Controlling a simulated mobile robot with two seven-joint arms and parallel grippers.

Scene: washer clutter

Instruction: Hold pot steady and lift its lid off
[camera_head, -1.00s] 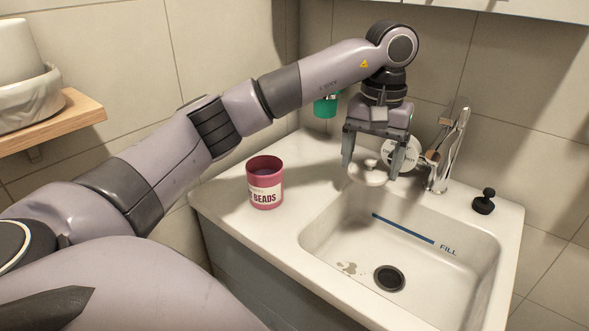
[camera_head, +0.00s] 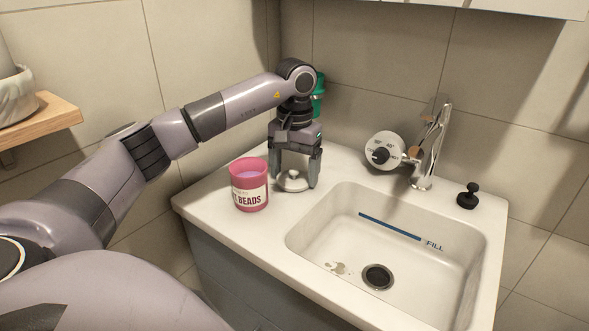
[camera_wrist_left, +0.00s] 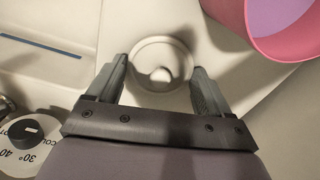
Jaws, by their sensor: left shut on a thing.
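The pink pot (camera_head: 251,192), with a white label ending in "BEADS", stands upright and open on the counter left of the sink. Part of its rim (camera_wrist_left: 262,42) shows at the upper right of the left wrist view. The round whitish lid (camera_head: 291,183) with a small knob is just right of the pot, apart from it. My left gripper (camera_head: 296,180) points down and is shut on the lid, one finger on each side; the lid also shows between the fingers in the left wrist view (camera_wrist_left: 160,52). The lid is at or just above the counter; I cannot tell which. My right gripper is out of view.
The sink basin (camera_head: 410,280) with a drain opens to the right. A chrome tap (camera_head: 432,150) and a round dial (camera_head: 383,151) stand behind it. A black stopper (camera_head: 467,196) sits on the right rim. A green container (camera_head: 318,95) is behind my arm.

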